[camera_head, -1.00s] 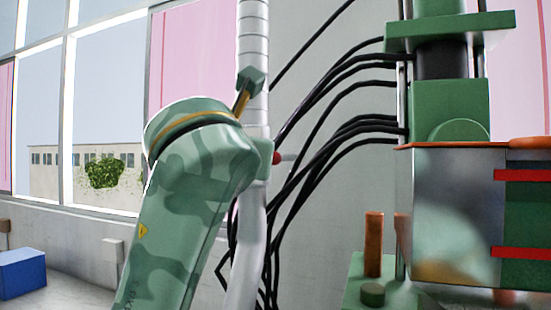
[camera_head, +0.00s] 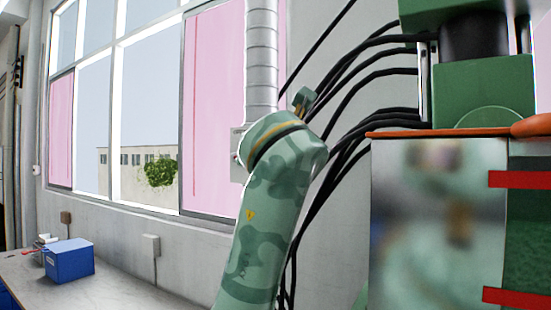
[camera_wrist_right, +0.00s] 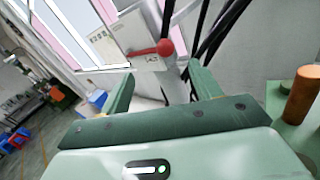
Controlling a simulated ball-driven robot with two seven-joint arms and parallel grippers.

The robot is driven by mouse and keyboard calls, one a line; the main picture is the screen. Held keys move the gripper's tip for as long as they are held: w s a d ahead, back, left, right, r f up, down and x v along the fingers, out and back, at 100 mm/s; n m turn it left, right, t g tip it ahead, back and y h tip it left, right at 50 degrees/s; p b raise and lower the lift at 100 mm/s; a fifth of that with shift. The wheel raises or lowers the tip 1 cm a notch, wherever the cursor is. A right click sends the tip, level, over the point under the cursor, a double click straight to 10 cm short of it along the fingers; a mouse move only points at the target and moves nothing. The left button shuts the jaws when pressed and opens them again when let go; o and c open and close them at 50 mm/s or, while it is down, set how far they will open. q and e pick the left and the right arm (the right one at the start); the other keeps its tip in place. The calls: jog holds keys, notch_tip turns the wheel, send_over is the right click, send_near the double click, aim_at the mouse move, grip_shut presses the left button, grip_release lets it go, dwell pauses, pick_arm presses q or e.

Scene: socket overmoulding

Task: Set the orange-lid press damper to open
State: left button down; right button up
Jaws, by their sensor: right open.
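The orange-lid press (camera_head: 440,185) stands at the right of the head view, with its orange lid edge (camera_head: 440,132) on top. A grey duct (camera_head: 262,60) runs down beside it, and a pale damper box (camera_head: 238,168) is partly hidden behind my arm. In the right wrist view the damper box (camera_wrist_right: 133,38) carries a red lever with a round red knob (camera_wrist_right: 165,47). My right gripper (camera_wrist_right: 160,69) is open, and its fingers stand either side of the knob in the picture. I cannot tell any contact. The left gripper is out of view.
Black cables (camera_head: 365,75) run from the wall to the press, behind my arm. An orange-brown cylinder (camera_wrist_right: 303,95) stands close at the right of the wrist view. A blue box (camera_head: 69,260) sits on the ledge at left.

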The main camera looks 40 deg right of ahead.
jog(key=x, duration=0.9)
jog(key=shift+w+d, duration=0.1)
jog(key=shift+d, duration=0.25)
jog(key=c, duration=1.4)
grip_shut()
